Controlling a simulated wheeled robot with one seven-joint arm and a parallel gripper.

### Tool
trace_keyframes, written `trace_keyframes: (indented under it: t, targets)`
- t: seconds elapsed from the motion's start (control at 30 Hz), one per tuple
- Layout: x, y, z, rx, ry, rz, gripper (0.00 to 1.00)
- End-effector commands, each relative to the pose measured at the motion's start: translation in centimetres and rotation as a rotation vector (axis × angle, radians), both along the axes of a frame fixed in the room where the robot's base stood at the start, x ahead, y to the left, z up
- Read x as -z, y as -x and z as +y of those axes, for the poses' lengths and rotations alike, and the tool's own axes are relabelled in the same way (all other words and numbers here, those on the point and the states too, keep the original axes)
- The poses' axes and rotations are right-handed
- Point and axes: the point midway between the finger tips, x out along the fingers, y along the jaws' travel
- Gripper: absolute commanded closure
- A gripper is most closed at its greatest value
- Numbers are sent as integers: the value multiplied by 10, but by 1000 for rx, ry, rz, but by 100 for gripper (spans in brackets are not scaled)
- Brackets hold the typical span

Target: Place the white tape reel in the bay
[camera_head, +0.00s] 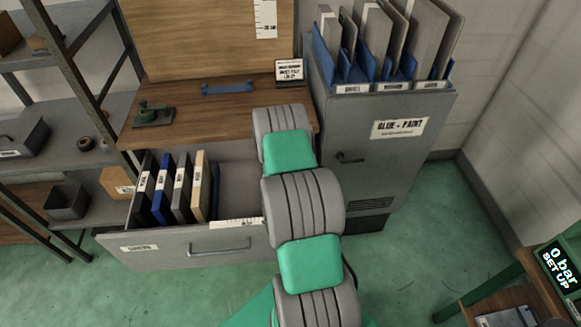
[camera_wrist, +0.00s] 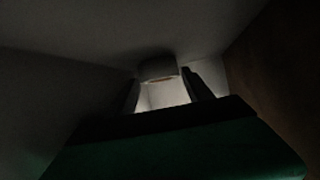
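In the wrist view my gripper (camera_wrist: 160,82) is in a dark place, its two fingers apart. A rounded greyish thing (camera_wrist: 158,68) shows between or just beyond the fingertips. It may be the white tape reel, but it is too dark to be sure or to tell whether the fingers touch it. In the head view my arm reaches over the open drawer (camera_head: 165,250) toward the desk, and its own links hide the gripper. The drawer has several upright binders at its left and an empty space (camera_head: 238,185) to their right. I cannot tell which space is the bay.
A wooden desktop (camera_head: 215,118) lies behind the drawer, with a green device (camera_head: 152,114) and a small sign (camera_head: 289,70). A grey cabinet (camera_head: 380,140) with files on top stands at right. Shelves at left hold bins and a dark roll (camera_head: 85,143). A display (camera_head: 560,265) stands lower right.

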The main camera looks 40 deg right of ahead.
Motion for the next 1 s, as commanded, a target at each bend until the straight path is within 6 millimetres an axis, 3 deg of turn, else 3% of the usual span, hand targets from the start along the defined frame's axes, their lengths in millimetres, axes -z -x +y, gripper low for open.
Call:
trace_keyframes:
  t: [0.27,0.4,0.47,0.7,1.0]
  targets:
    - [-3,0,0,0,0,0,39]
    - [-20,0,0,0,1,-1,39]
    - [-18,7,8,-2,0,2,39]
    - [-41,38,39,-3,1,0,39]
    - [-48,47,46,0,0,0,39]
